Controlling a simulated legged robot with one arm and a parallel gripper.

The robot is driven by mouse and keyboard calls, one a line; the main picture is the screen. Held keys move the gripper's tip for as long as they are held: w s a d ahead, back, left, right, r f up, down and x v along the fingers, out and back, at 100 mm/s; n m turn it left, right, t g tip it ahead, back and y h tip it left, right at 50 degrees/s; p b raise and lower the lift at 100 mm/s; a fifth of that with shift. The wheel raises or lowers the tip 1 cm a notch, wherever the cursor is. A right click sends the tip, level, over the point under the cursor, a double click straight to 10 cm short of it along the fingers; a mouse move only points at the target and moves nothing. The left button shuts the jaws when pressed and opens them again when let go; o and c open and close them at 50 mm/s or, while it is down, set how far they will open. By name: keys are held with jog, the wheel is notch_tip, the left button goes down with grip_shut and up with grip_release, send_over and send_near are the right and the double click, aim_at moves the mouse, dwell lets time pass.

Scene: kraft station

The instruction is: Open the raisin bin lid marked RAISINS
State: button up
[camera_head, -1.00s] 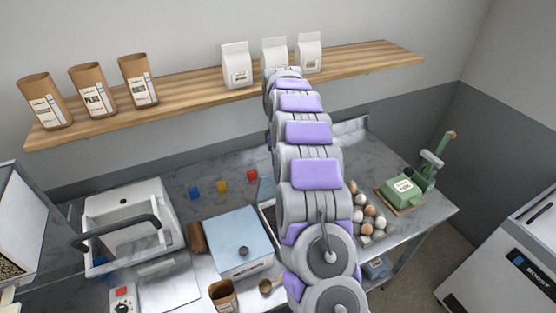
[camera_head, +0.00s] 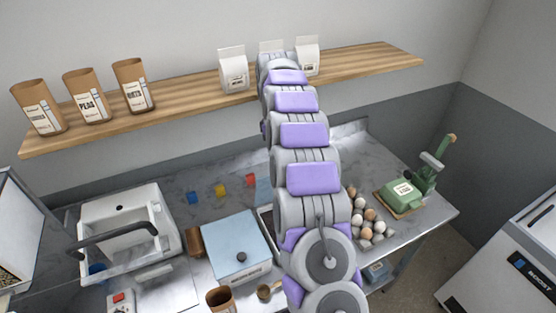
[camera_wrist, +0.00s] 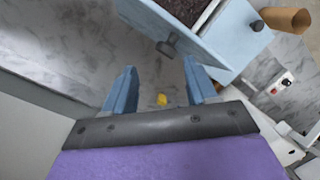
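An open light-blue bin shows in the wrist view, with dark, raisin-like contents (camera_wrist: 190,8) at the top edge. Its lid (camera_wrist: 150,18) stands raised, with a dark knob (camera_wrist: 168,45) on its outer face. No RAISINS marking is legible. In the head view my arm covers most of this bin; only its left edge (camera_head: 266,222) shows. My gripper (camera_wrist: 160,80) has its two blue fingers spread and nothing between them. The lid and its knob are beyond the fingertips, apart from them. The gripper is hidden in the head view.
A closed light-blue bin (camera_head: 232,240) with a black knob stands left of the open one. Eggs (camera_head: 368,215) and a green press (camera_head: 405,190) are to the right. A wooden shelf (camera_head: 190,93) with bags runs above. Small coloured blocks (camera_head: 220,190) lie on the counter.

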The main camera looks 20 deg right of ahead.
notch_tip(320, 180, up, 12)
jog(key=w+p, duration=0.1)
jog(key=p, duration=0.7)
jog(key=shift+w+p, duration=0.25)
jog(key=shift+p, duration=0.15)
